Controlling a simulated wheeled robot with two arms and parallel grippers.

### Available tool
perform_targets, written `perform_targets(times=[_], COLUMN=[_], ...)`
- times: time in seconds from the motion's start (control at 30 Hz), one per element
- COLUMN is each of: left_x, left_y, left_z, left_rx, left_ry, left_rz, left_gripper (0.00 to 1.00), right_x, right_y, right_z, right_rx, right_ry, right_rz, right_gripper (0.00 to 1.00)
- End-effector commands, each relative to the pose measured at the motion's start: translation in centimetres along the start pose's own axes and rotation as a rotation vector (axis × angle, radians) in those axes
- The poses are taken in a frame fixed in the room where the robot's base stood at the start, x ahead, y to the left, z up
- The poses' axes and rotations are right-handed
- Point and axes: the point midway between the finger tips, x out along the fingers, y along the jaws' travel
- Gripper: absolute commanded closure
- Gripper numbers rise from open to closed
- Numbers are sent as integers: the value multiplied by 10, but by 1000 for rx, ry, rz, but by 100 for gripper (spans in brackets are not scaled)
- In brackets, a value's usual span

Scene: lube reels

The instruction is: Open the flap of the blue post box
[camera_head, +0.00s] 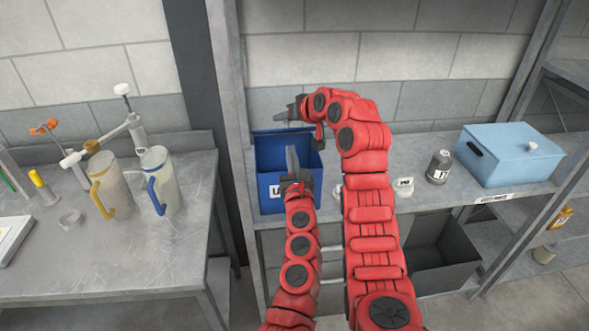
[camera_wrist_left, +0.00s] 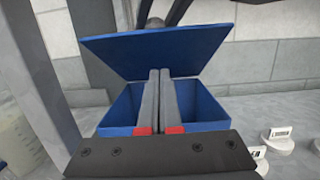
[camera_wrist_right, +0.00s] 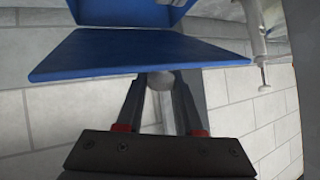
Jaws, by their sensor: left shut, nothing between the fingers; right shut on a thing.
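The blue post box (camera_head: 268,184) stands on the grey shelf, with a white label low on its front. Its blue flap (camera_wrist_left: 150,46) is raised and tilted back, and the box's open top (camera_wrist_left: 205,105) shows beneath it. The flap (camera_wrist_right: 135,55) also shows in the right wrist view, with a round grey knob (camera_wrist_right: 163,81) at its edge. My right gripper (camera_head: 286,113) is behind the box and shut on this knob. My left gripper (camera_head: 291,150) is shut and empty. Its fingers (camera_wrist_left: 161,74) stand together over the opening, their tips near the flap's underside; contact is unclear.
A dark labelled canister (camera_head: 439,167) and a light blue lidded box (camera_head: 512,155) stand to the right on the shelf. Two pitchers, one (camera_head: 160,183) with a blue handle, stand on the left workbench (camera_head: 150,258). A grey upright (camera_head: 229,85) separates bench and shelf.

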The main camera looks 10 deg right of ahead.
Motion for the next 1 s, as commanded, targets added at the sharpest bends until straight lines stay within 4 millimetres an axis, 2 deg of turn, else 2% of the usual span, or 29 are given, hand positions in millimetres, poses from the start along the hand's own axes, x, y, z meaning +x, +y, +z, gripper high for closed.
perform_targets(times=[0.03,0.2,0.67,0.9,1.0], left_x=[6,19,23,37,37], left_y=[1,-1,-1,0,0], left_z=[8,21,25,42,43], left_rx=[-1,0,0,0,1], left_ry=[-3,-2,-1,-5,-6], left_rz=[1,-3,-2,-2,-1], left_gripper=[100,100,100,100,100], right_x=[0,0,0,1,2], right_y=[0,0,0,0,-1], right_z=[1,1,0,1,3], right_rx=[0,0,0,1,1], right_ry=[-1,-1,0,-4,-8], right_rz=[0,0,0,-1,-2], right_gripper=[100,100,100,100,100])
